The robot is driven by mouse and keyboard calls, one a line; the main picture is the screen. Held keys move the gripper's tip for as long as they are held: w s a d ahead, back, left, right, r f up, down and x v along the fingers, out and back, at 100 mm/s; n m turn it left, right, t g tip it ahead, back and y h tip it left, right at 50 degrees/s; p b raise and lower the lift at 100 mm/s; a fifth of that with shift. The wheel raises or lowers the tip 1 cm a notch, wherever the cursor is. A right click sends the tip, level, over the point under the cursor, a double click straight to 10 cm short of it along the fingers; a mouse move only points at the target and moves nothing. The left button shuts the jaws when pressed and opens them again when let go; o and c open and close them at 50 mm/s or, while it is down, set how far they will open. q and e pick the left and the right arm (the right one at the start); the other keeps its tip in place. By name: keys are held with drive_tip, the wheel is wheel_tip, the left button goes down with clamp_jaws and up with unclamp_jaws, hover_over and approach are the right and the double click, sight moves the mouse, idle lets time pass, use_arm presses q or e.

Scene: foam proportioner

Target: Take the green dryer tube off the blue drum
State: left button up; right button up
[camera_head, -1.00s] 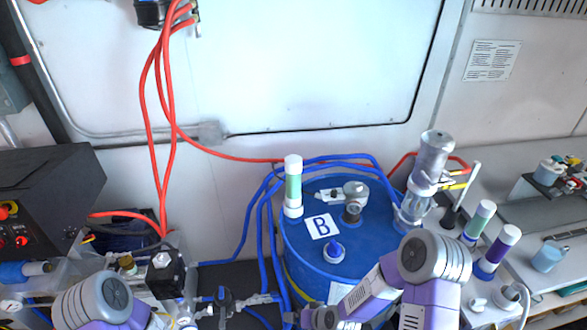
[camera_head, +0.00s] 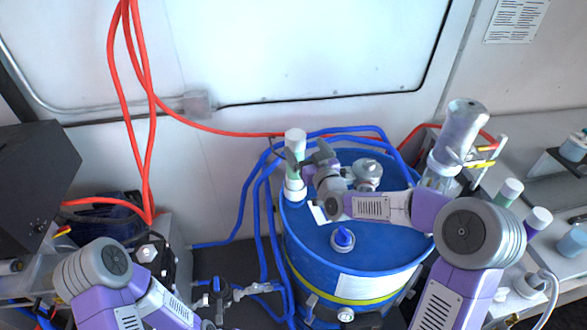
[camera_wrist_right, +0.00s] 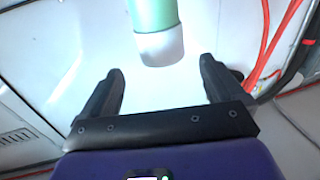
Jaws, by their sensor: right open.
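The green dryer tube (camera_head: 295,139), with white ends, stands upright at the back left of the blue drum's top (camera_head: 385,242). My right gripper (camera_head: 303,157) is open beside the tube's upper part, its dark fingers partly covering the green middle. In the right wrist view, the tube's green body (camera_wrist_right: 152,14) and white end lie ahead of the gap between the open fingers (camera_wrist_right: 161,72). The tube does not visibly touch either finger. My left arm shows at the lower left of the head view, but its gripper is out of the picture.
A blue-and-white cap (camera_head: 342,238) and a grey valve fitting (camera_head: 367,174) stand on the drum's top. A clear cylinder (camera_head: 457,135) stands at the drum's right. Blue hoses (camera_head: 241,213) run around the drum's left and back. More tubes (camera_head: 508,192) stand on the right bench.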

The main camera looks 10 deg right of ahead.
sight(301, 147)
drive_tip(key=shift+w+a+f+b, duration=0.1)
drive_tip(key=shift+w+f+b, duration=0.2)
drive_tip(key=shift+w+f, duration=0.95)
drive_tip(key=shift+w+a+r, duration=0.2)
drive_tip(key=shift+w+r, duration=0.15)
drive_tip(key=shift+w, duration=0.05)
drive_tip(key=p+x, duration=0.2)
drive_tip(key=x, duration=0.2)
drive_tip(key=shift+w+a+r, duration=0.15)
drive_tip(key=shift+w+a, duration=0.1)
use_arm(q)
drive_tip(key=shift+w+r, duration=0.15)
drive_tip(key=shift+w, duration=0.45)
use_arm(e)
drive_tip(key=shift+w+a, duration=0.1)
drive_tip(key=shift+w, duration=0.3)
drive_tip(key=shift+c, duration=0.4)
clamp_jaws()
